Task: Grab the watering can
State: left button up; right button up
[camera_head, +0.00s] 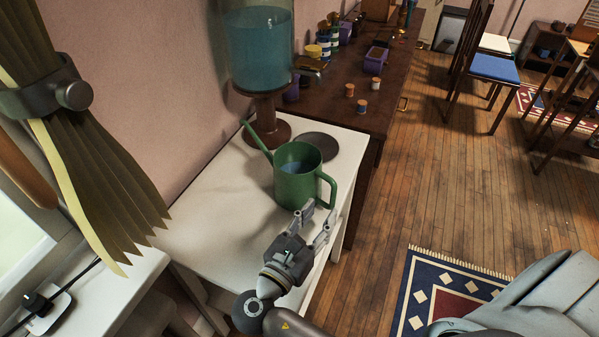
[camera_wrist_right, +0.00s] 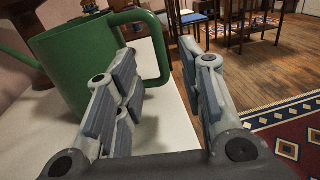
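The green watering can (camera_head: 297,178) stands upright on a white table, its spout to the left and its handle to the right. My right gripper (camera_head: 319,217) is open and empty, just in front of the can near its handle. In the right wrist view the can (camera_wrist_right: 75,62) fills the upper left. Its handle (camera_wrist_right: 160,50) stands beyond the gap between the open fingers of my right gripper (camera_wrist_right: 165,85). I cannot tell whether a finger touches the can. My left gripper is not in view.
A glass dispenser (camera_head: 258,45) of blue liquid on a wooden stand is behind the can. A dark disc (camera_head: 319,146) lies beside it on the white table (camera_head: 215,220). A dark wooden table (camera_head: 375,112) with jars and spools stands beyond. Curtain (camera_head: 95,150) hangs at left; wooden floor is right.

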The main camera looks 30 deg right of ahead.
aim_at(332, 195)
jog(key=shift+x, duration=0.95)
jog(key=shift+w+d+r, duration=0.1)
jog(key=shift+w+d, duration=0.1)
jog(key=shift+d, duration=0.1)
jog(key=x, duration=0.3)
jog(key=p+x, duration=0.1)
jog(key=shift+w+d+r, duration=0.1)
jog(key=shift+d+r, duration=0.05)
jog(key=shift+r, duration=0.2)
jog(key=shift+w+d+f, duration=0.1)
jog(key=shift+w+d, duration=0.05)
jog(key=shift+d, duration=0.1)
jog(key=c, duration=0.8)
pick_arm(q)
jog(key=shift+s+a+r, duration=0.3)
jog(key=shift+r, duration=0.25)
pick_arm(e)
grip_shut()
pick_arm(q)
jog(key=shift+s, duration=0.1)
